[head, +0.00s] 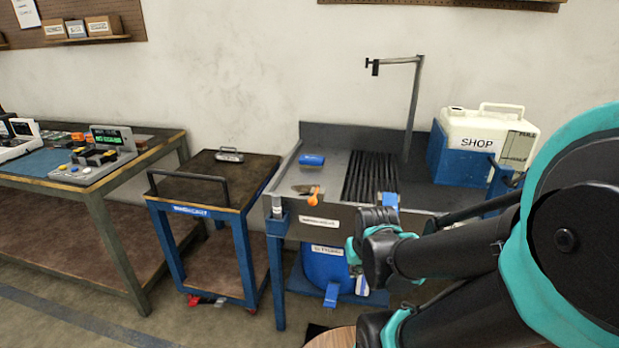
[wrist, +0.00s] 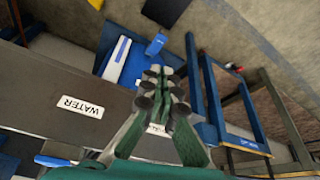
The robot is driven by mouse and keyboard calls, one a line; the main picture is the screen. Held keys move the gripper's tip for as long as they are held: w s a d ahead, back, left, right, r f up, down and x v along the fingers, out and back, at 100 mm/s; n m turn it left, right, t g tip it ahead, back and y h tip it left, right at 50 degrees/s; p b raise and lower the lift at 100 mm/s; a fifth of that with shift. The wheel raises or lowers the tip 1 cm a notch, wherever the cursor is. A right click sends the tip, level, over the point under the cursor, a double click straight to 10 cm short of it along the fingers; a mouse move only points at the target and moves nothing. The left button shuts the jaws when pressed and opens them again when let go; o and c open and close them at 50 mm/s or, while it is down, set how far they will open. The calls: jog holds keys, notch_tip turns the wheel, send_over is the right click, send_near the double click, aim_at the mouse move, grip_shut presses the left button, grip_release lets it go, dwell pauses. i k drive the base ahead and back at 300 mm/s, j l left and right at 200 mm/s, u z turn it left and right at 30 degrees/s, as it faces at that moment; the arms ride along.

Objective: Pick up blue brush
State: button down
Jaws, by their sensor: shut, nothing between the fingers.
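A small blue object that looks like the blue brush (head: 311,160) lies on the left part of the grey wash station's top (head: 335,182), near its back. My gripper (wrist: 163,85) is shut and empty in the wrist view. Its dark fingertips are together, over the front side of the station and the floor. In the head view my arm comes in from the right, and its end is in front of the station's front panel, lower and to the right of the brush. I cannot make out the brush in the wrist view.
An orange-tipped tool (head: 313,196) lies in front of the brush. A dark ribbed grate (head: 371,177) and a tall metal post (head: 411,110) stand to its right. A white SHOP container (head: 483,130) is at the right. A blue cart (head: 210,190) stands at the left.

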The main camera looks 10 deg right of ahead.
aim_at(304, 161)
jog(key=i+j+z, duration=0.2)
jog(key=j, duration=0.5)
jog(key=j+z, duration=0.2)
jog(key=j, duration=0.5)
jog(key=i+j+z, duration=0.2)
jog(key=j, duration=0.55)
jog(key=k+l, duration=0.05)
